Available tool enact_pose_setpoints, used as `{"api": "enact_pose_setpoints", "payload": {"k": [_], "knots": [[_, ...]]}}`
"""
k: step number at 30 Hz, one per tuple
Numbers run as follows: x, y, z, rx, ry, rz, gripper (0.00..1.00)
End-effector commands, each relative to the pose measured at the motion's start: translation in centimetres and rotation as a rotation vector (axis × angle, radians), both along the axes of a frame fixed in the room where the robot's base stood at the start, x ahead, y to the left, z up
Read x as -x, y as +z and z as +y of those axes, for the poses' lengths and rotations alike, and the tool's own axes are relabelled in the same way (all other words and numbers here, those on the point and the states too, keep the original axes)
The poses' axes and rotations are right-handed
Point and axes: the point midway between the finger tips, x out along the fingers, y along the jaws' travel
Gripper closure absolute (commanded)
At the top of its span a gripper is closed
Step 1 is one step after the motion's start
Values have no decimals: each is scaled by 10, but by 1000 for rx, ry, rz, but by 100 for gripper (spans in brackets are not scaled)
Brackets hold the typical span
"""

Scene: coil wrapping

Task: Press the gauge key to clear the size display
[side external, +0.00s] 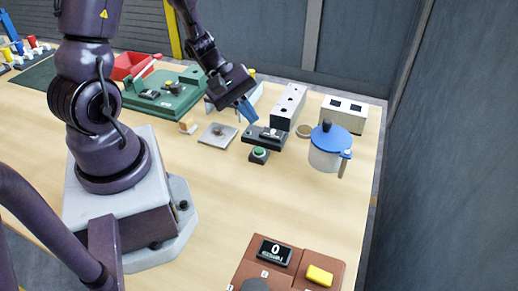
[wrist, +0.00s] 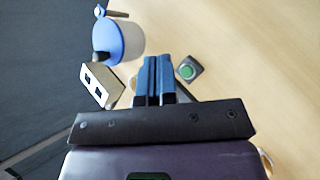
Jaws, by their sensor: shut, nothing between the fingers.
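My gripper (side external: 250,117) has blue fingers pressed together, with nothing between them. It points down above the black device (side external: 264,138) on the table, and I cannot tell whether the tips touch it. A green round button on a dark base (side external: 259,153) stands just in front of that device. In the wrist view the fingertips (wrist: 157,60) are left of the green button (wrist: 187,71), apart from it in the picture. A brown panel (side external: 248,272) at the front carries a black display (side external: 275,252) reading 0 and a yellow key (side external: 319,275). I cannot tell which key is the gauge key.
A blue-lidded pot (side external: 328,148) stands right of the device. A white block with two square holes (side external: 343,113) and a long block with round holes (side external: 289,105) stand behind. A green fixture (side external: 175,100) and grey plate (side external: 217,136) are left. The table's middle front is clear.

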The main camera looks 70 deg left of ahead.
Motion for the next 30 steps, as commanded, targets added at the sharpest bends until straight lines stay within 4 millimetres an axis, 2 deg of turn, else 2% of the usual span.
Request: {"api": "enact_pose_setpoints", "payload": {"k": [3, 9, 23, 30], "knots": [[-12, -12, 10, 29, 136, -6, 100], [-27, -10, 21, 10, 237, -57, 100], [-28, -12, 22, -5, 226, -72, 100], [-28, -33, 22, -1, 228, -67, 100]]}}
